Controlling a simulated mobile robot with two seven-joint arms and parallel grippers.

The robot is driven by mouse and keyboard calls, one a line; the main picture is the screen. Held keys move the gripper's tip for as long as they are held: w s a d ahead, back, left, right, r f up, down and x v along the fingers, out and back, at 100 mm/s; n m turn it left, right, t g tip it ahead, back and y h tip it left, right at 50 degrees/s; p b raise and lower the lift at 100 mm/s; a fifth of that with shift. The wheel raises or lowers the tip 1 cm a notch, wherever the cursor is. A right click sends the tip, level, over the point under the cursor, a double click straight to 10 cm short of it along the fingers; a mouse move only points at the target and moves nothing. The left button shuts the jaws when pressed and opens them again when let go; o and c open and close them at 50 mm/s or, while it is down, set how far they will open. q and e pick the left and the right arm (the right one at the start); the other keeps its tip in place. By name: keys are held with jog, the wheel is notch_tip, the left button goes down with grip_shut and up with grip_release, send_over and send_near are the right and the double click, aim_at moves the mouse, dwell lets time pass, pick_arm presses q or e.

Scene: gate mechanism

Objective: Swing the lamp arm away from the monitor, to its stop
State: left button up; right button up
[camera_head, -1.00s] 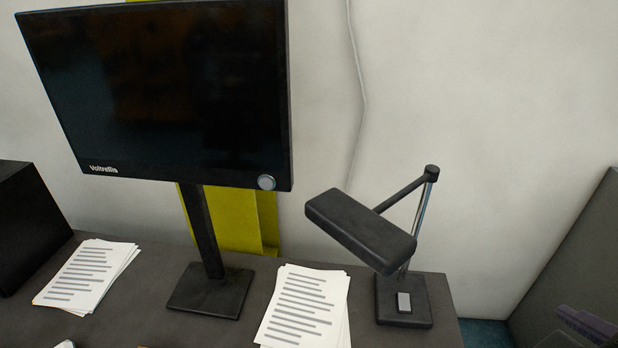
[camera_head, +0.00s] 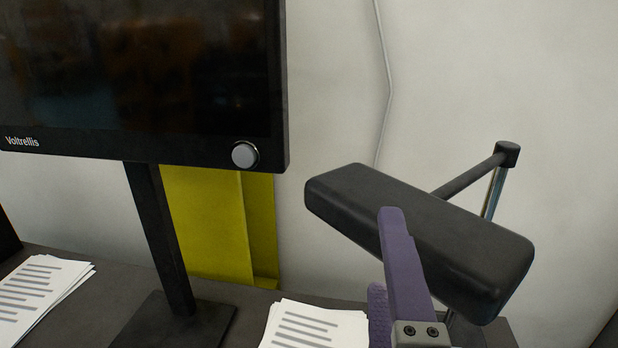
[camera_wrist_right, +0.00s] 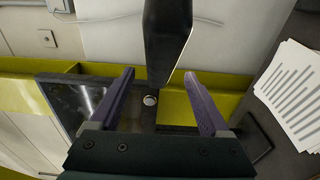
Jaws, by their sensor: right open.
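The desk lamp has a dark box-shaped head (camera_head: 350,200) on a thin arm (camera_head: 468,178) with a metal post (camera_head: 493,195). The head's left end points toward the black monitor (camera_head: 140,70), with a gap between them. My right gripper (camera_head: 384,250) is open, its purple fingers in front of and below the lamp head, hiding part of it. In the right wrist view, the lamp head (camera_wrist_right: 168,40) reaches down between the spread fingertips of the gripper (camera_wrist_right: 159,76); I cannot tell whether they touch. The lamp base is mostly hidden. My left gripper is not in view.
Paper stacks lie on the desk, one under the lamp side (camera_head: 312,326) and one at left (camera_head: 38,285). The monitor's stand (camera_head: 165,240) rises between them. A yellow panel (camera_head: 210,225) is behind. The wall above the lamp is clear except for a cable (camera_head: 386,70).

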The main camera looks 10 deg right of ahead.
jog(key=p+x, duration=0.2)
jog(key=x, duration=0.6)
jog(key=shift+w+d, duration=0.1)
jog(key=shift+w, duration=0.2)
jog(key=c, duration=0.5)
grip_shut()
dwell(0.5)
